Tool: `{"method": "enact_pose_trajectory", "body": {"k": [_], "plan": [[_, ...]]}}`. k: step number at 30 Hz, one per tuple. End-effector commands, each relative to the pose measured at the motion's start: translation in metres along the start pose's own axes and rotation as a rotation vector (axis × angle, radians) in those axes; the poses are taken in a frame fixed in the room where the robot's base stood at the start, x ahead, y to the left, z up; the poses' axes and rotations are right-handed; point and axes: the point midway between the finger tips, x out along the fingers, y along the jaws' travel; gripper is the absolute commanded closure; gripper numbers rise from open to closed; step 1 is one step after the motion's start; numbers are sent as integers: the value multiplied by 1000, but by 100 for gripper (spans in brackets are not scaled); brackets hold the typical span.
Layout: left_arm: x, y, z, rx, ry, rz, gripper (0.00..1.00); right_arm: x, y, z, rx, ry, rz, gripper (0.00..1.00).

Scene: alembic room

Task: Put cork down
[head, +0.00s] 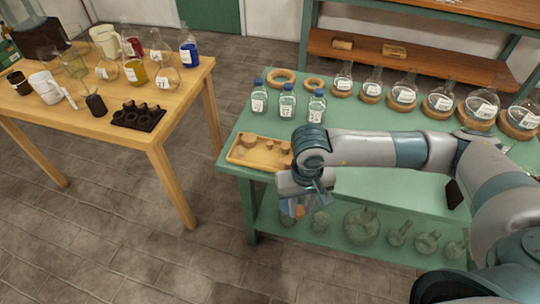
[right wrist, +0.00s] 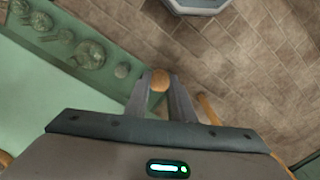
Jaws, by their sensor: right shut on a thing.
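My right gripper (head: 294,208) hangs in front of the green table's near edge in the head view, pointing down. It is shut on a cork (right wrist: 160,80), which shows as a round tan end between the two fingertips in the right wrist view. In the head view the cork (head: 299,211) is a small orange-tan patch, mostly hidden by the fingers. A shallow wooden tray (head: 240,156) with several corks lies on the table's left front corner, just left of and behind my right gripper. My left gripper is not in view.
Small blue-capped bottles (head: 287,103), cork rings (head: 281,77) and labelled round flasks (head: 404,93) stand along the back of the green table (head: 240,133). Glassware fills its lower shelf. A wooden table (head: 186,97) with vessels stands at left, with open floor between.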

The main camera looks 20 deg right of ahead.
Motion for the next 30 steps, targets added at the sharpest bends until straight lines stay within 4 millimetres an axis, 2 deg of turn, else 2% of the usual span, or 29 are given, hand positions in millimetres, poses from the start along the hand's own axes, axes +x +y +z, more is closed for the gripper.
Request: {"method": "enact_pose_trajectory", "body": {"k": [5,14,21,30], "plan": [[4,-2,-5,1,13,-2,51,-2,7,-32,273,3,0,100],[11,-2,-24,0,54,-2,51,-18,25,-102,969,3,-1,100],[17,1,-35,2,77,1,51,-37,42,-152,1537,2,-3,100],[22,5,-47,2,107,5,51,-63,63,-200,2196,1,-2,100]]}}
